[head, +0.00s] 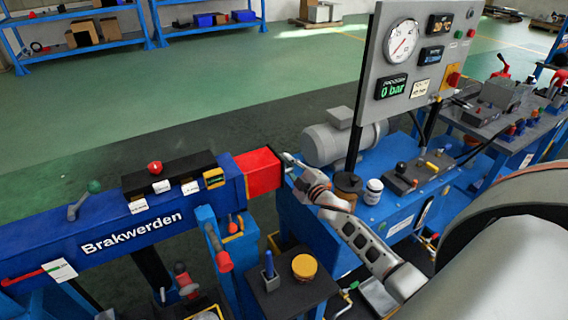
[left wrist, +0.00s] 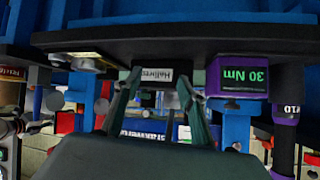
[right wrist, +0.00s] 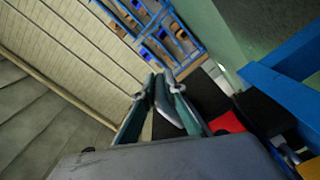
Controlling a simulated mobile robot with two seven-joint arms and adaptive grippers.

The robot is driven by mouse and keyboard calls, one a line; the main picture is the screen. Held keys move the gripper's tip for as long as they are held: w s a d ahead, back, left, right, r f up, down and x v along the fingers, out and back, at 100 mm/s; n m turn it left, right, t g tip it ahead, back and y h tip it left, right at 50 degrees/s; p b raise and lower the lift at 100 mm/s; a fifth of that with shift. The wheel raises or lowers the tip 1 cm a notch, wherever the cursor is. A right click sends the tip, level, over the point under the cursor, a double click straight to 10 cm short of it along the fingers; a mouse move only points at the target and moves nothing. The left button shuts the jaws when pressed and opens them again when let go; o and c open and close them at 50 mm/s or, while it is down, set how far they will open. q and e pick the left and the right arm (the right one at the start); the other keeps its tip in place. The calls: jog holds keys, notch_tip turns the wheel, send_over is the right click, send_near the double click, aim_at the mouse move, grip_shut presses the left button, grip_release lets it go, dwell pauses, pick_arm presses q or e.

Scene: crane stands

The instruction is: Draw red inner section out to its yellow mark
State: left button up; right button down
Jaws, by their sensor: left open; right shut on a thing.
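The red inner section (head: 260,172) sticks a short way out of the right end of the blue boom (head: 120,235) marked "Brakwerden". I see no yellow mark on its visible faces. My right gripper (head: 288,162) is at the section's outer end, shut on what looks like a grey handle there; the grip itself is small in the head view. In the right wrist view, the right gripper (right wrist: 166,88) has its fingers close together, with the red section (right wrist: 226,122) beside them. My left gripper (left wrist: 160,78) is open, its fingers apart below a dark shelf edge with a white label.
A small table (head: 290,292) with a yellow-lidded tin is below.

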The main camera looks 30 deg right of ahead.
jog(key=c, duration=2.1)
grip_release()
jog(key=shift+d, duration=0.1)
jog(key=s, duration=1.2)
jog(key=shift+a, duration=0.35)
jog(key=shift+s, duration=0.1)
